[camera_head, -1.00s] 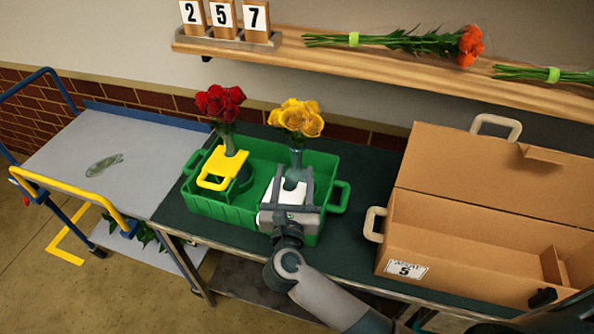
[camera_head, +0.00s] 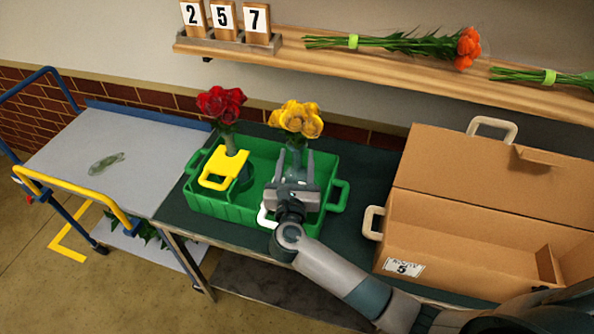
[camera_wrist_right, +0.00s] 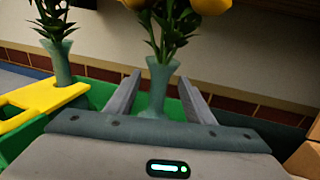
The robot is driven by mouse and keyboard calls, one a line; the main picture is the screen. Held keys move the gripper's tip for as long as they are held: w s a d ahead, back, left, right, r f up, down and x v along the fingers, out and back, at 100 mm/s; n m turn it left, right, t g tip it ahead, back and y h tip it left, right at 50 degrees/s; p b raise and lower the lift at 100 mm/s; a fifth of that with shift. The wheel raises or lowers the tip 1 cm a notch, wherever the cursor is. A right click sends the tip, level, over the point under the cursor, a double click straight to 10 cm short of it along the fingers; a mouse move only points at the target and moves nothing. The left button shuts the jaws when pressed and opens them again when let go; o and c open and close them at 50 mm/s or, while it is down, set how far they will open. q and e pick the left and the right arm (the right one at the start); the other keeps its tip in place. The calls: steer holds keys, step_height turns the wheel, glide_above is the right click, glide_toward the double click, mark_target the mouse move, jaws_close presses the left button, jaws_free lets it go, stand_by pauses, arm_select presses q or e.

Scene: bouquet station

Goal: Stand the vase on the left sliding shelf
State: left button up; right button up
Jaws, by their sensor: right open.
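A pale green glass vase (camera_head: 296,162) with yellow flowers (camera_head: 298,119) stands upright in the green crate (camera_head: 336,195). My right gripper (camera_head: 294,168) is open at this vase. In the right wrist view its fingers (camera_wrist_right: 160,80) are on either side of the vase (camera_wrist_right: 158,96), with gaps showing. Another pale green vase (camera_head: 231,144) with red roses (camera_head: 221,104) stands at the crate's left end, by a yellow handled piece (camera_head: 216,184). I cannot identify a left sliding shelf for certain. My left gripper is not in view.
An open cardboard box (camera_head: 480,222) stands right. A wooden wall shelf (camera_head: 350,60) is behind.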

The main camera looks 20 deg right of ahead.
steer(key=shift+c, duration=0.6)
jaws_close()
steer(key=shift+r, duration=0.15)
steer(key=shift+r, duration=0.1)
step_height(320, 180, up, 28)
steer(key=b, duration=0.4)
steer(key=shift+f, duration=0.2)
